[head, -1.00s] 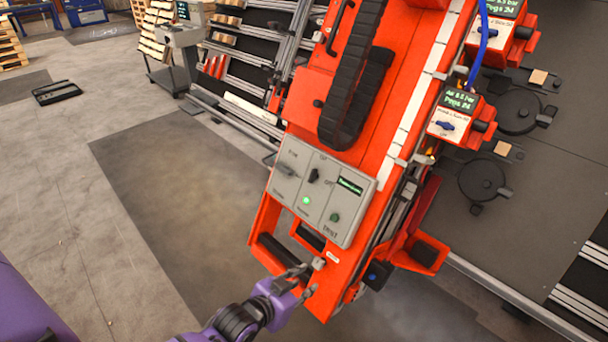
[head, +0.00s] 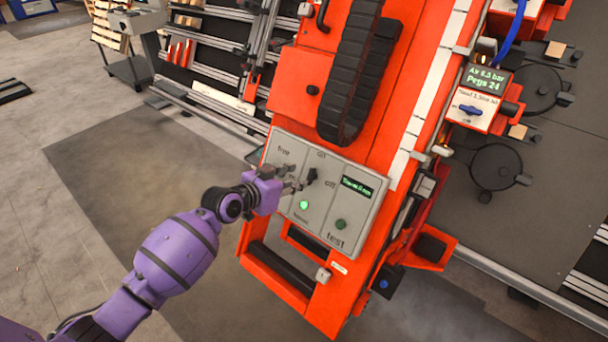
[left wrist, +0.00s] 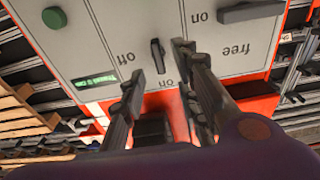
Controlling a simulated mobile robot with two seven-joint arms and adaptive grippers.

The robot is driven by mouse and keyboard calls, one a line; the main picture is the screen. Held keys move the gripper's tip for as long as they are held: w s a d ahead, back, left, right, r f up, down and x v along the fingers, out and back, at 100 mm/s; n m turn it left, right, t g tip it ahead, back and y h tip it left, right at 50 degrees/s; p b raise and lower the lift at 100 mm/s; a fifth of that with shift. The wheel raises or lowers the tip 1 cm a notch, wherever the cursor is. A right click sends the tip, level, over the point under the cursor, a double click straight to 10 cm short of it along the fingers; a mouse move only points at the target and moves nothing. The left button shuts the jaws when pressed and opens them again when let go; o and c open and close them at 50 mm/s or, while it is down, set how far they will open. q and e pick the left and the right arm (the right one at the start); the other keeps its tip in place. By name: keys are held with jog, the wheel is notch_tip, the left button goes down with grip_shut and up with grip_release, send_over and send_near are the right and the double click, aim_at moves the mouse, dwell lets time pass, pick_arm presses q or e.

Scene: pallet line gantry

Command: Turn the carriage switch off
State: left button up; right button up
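The carriage switch (head: 312,176) is a black knob on the grey control panel (head: 362,212), between the labels "on" and "off". Its long side points toward "on". In the left wrist view the knob (left wrist: 157,56) stands upright in the picture, between the fingertips. My left gripper (head: 299,180) is at the panel, just left of the knob. In the wrist view my left gripper (left wrist: 160,63) is open, one finger on each side of the knob. I cannot tell whether a finger touches it. My right gripper is in neither view.
A grey lever (left wrist: 250,12) marked "free" and "on" sits beside the switch. A lit green lamp (head: 304,205), a dark green "test" button (head: 341,224) and a small display (head: 357,187) share the panel. A black cable chain (head: 352,80) runs above on the orange carriage.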

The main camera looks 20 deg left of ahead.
aim_at(308, 177)
pick_arm(q)
jog(key=b+x, duration=0.1)
jog(key=x, duration=0.5)
jog(key=shift+w+d+f, duration=0.25)
jog(key=shift+w, duration=0.05)
grip_shut()
